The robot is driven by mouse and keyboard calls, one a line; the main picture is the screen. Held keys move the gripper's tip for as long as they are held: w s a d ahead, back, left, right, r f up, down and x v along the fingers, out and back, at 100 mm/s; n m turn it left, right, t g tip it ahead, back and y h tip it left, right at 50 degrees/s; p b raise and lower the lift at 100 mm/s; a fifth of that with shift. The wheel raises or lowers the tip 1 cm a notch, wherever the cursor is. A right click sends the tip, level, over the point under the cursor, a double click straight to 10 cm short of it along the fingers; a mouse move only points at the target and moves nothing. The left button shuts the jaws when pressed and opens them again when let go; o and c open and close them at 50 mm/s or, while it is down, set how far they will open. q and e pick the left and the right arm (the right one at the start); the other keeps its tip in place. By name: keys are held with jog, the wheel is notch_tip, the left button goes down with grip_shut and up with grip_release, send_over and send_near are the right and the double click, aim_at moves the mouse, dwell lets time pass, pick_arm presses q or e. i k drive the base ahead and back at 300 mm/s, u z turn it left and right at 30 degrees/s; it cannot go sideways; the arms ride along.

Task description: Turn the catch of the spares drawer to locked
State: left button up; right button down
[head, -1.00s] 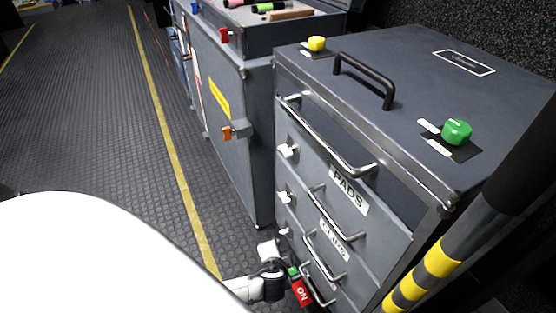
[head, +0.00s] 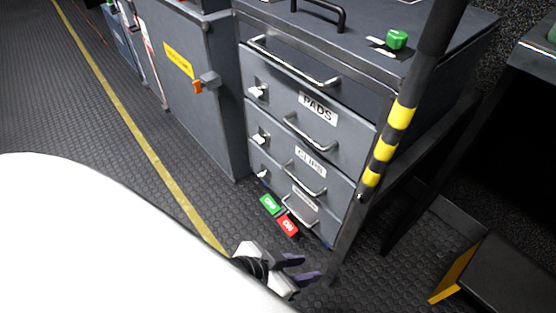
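The grey drawer cabinet (head: 352,128) stands right of centre in the head view. Its upper drawers carry the labels PADS (head: 317,108) and CLIPS (head: 311,162). My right gripper is not in view.
A green tag (head: 269,204) and a red tag (head: 288,225) show by the cabinet's lower front. A black pole with yellow bands (head: 385,150) rises at the cabinet's right front. A grey cabinet with an orange latch (head: 198,87) stands left. The floor (head: 190,190) in front is clear.

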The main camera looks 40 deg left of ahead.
aim_at(319, 217)
jog(key=z, duration=2.1)
jog(key=k, duration=1.3)
jog(key=u, duration=1.75)
jog(key=i, duration=1)
jog(key=u, duration=0.05)
